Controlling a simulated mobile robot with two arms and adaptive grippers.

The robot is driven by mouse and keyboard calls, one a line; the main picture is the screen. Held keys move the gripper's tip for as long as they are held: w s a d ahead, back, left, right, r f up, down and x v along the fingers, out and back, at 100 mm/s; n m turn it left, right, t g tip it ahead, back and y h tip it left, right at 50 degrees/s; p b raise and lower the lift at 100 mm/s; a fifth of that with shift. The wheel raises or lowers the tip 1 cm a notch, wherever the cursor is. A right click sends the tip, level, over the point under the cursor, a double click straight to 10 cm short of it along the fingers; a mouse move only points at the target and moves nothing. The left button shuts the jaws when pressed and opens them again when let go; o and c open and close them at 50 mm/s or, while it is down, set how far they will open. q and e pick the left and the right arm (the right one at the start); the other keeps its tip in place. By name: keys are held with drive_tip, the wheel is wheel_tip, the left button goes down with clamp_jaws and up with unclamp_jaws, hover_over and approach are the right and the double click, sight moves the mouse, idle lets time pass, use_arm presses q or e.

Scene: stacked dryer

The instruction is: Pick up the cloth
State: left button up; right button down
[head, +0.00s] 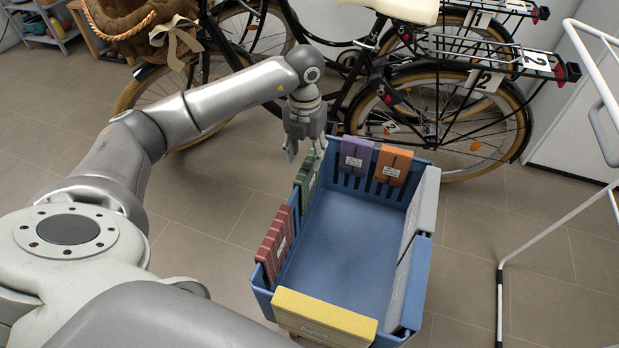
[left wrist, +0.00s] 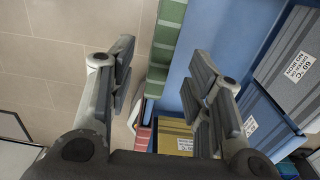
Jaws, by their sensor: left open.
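Several folded cloths hang over the rim of a blue crate (head: 345,250): a green cloth (head: 307,180), a red cloth (head: 274,245), a yellow cloth (head: 325,315), a purple cloth (head: 355,160), an orange cloth (head: 393,166) and grey cloths (head: 418,215). My left gripper (head: 305,150) points down above the crate's far left corner, close to the green cloth. It is open and empty. In the left wrist view, the green cloth (left wrist: 165,40) lies ahead between the open fingers (left wrist: 160,78), apparently not held. The right gripper is out of view.
Bicycles (head: 440,110) stand right behind the crate. A white metal frame (head: 500,290) stands at the right. A small shelf (head: 40,22) is at the far left. Tiled floor (head: 200,190) is clear left of the crate.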

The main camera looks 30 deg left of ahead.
sight(308, 162)
use_arm(q)
drive_tip(key=shift+w+f+b, duration=0.15)
drive_tip(key=shift+f, duration=0.85)
drive_tip(key=shift+w+f+b, duration=0.2)
drive_tip(key=shift+f, duration=0.85)
drive_tip(key=shift+w+f+b, duration=0.15)
drive_tip(key=shift+f, duration=0.85)
clamp_jaws()
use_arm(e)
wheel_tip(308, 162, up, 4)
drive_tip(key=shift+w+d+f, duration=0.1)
